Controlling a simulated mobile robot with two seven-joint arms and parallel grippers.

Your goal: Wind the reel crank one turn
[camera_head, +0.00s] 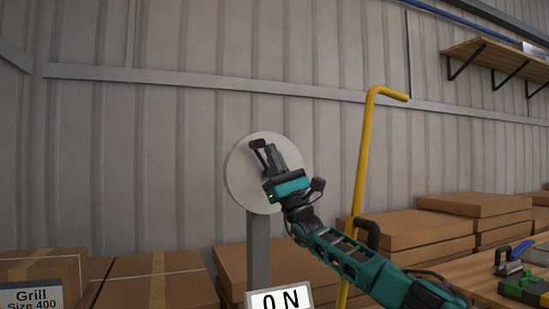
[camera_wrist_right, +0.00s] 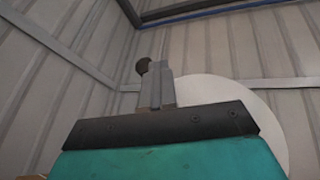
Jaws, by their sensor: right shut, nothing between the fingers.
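The reel is a pale round disc (camera_head: 240,180) on a grey post, in the middle of the head view. A dark crank handle (camera_head: 257,144) shows at the disc's upper part. My right gripper (camera_head: 271,150) is in front of the disc, its fingers shut, with the tips just right of the crank handle. In the right wrist view the disc (camera_wrist_right: 235,95) is behind and right of the shut fingers (camera_wrist_right: 158,85), and a dark round knob (camera_wrist_right: 142,66) shows by their tips. I cannot tell whether the fingers touch the crank. My left gripper is out of view.
A yellow bent pole (camera_head: 361,170) stands right of the disc, close to my right arm. An "ON" sign (camera_head: 280,300) is below the disc. Stacked cardboard boxes (camera_head: 420,225) line the wall. A wooden table (camera_head: 480,280) with tools is at lower right.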

